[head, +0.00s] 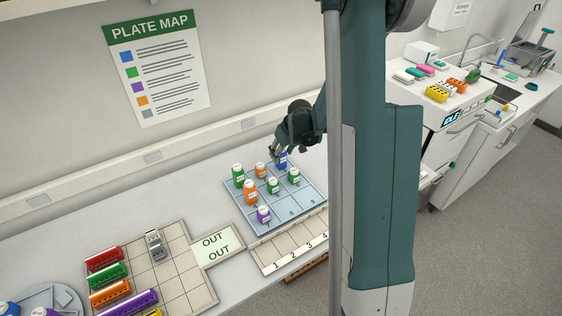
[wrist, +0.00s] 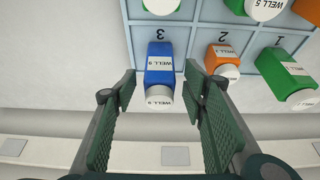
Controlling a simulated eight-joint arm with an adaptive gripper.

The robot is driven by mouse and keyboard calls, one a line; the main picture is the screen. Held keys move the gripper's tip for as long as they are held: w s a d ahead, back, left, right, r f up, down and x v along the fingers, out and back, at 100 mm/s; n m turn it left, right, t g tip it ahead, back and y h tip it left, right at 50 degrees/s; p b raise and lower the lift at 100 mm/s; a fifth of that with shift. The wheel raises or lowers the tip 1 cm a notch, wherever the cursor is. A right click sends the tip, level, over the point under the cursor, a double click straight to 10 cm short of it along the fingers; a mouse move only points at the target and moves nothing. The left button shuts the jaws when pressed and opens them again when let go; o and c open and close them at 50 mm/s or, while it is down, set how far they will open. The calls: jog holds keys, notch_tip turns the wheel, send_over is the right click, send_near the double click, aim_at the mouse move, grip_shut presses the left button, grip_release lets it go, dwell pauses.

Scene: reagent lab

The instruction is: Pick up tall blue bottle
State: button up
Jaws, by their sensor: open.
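The tall blue bottle (wrist: 159,62) has a white cap and a label. It stands in the numbered rack (head: 310,186), in a back-edge compartment marked 3 in the wrist view. In the head view the bottle (head: 282,161) is partly hidden by my gripper (head: 278,155). In the wrist view my gripper (wrist: 160,84) is open. Its green pads lie to either side of the bottle's lower picture half, around the cap end, with a visible gap on each side. The bottle is not held.
An orange bottle (wrist: 223,60) stands close to the right in the wrist view, with a green bottle (wrist: 287,80) beyond. Several other bottles share the rack. The wall rail (head: 150,158) runs behind. An OUT card (head: 217,245) lies left of the rack.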

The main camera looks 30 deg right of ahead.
jog(key=shift+x, duration=1.45)
jog(key=c, duration=1)
